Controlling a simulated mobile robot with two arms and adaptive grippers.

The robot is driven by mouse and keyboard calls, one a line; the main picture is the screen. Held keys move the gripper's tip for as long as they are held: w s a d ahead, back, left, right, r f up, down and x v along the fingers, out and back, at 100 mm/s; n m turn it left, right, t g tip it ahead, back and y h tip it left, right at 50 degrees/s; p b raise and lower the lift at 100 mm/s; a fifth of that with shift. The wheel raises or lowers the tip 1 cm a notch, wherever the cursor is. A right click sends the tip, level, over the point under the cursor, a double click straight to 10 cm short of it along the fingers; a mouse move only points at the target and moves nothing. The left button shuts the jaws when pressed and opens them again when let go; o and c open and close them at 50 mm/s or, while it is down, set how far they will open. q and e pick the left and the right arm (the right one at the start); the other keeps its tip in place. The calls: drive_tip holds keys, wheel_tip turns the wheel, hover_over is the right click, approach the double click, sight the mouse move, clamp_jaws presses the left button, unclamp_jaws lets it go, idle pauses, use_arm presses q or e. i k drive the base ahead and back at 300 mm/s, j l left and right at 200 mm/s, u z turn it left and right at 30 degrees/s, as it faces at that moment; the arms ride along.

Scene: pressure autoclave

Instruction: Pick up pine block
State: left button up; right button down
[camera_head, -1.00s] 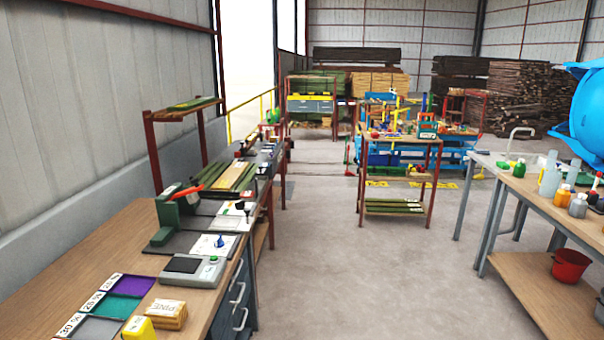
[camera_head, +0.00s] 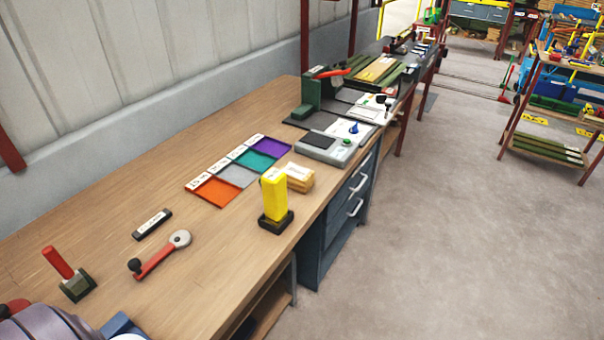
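The pine block (camera_head: 299,178) is a small light-wood block with a pale label on top, lying on the wooden workbench (camera_head: 120,215) near its front edge. In the earlier view its label reads "PINE". It sits just behind a yellow upright tool on a black base (camera_head: 275,203), which overlaps its left side in the picture. The coloured trays are to its left. Neither of my grippers shows in the head view.
Orange (camera_head: 215,191), grey, teal and purple trays lie in a row. A grey scale-like device (camera_head: 323,147) and a green press (camera_head: 310,97) stand beyond.

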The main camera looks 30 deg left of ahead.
sight(299, 179)
drive_tip(key=i+u, duration=0.15)
drive_tip(key=u, duration=1.6)
drive_tip(key=i+l, duration=0.15)
drive_tip(key=l, duration=0.2)
drive_tip(key=i+l, duration=0.15)
drive_tip(key=l, duration=0.2)
drive_tip(key=i+l+u, duration=0.1)
drive_tip(key=l, duration=0.25)
drive_tip(key=i, duration=0.1)
